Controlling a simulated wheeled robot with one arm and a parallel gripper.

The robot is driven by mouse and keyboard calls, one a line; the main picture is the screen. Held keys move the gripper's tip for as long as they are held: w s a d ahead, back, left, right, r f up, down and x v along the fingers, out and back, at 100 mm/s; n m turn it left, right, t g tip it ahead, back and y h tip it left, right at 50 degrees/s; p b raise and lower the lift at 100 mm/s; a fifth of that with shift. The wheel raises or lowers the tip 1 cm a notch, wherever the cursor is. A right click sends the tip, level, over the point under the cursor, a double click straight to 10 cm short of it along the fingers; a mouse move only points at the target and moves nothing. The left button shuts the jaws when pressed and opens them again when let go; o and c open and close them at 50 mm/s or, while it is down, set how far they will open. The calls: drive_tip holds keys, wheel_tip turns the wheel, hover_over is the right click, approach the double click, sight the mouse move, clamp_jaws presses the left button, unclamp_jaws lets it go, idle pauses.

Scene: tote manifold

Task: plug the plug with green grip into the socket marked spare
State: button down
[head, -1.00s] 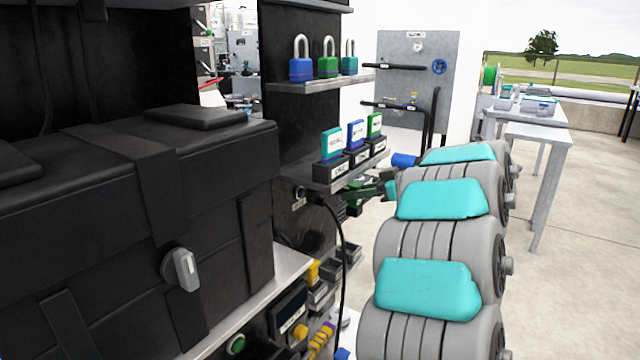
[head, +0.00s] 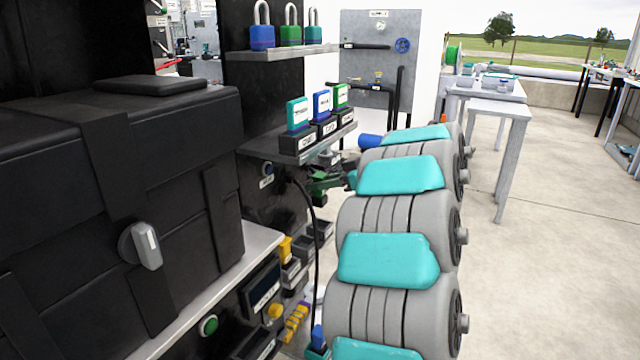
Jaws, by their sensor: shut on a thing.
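My grey and teal arm reaches forward along the right side of the black panel. At its far end my gripper (head: 338,181) is small, dark and partly hidden by the arm. It is shut on a green piece, apparently the green grip of the plug (head: 321,184), beside the panel below the label shelf. A round socket (head: 266,170) is on the panel face to the left, with a small label under it too small to read. The gripper and green grip are apart from this socket. Any sockets behind the gripper are hidden.
A black cable (head: 313,225) hangs down the panel front. Above is a shelf (head: 300,150) with several labelled blocks, and a higher shelf (head: 280,53) with padlocks. A black case (head: 120,210) fills the left. Small bins (head: 320,231) sit below. Open floor (head: 540,270) lies right.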

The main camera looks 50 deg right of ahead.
drive_tip(key=shift+f+b, duration=0.3)
drive_tip(key=shift+f, duration=3.5)
drive_tip(key=c, duration=0.5)
unclamp_jaws()
drive_tip(key=shift+v, duration=3.85)
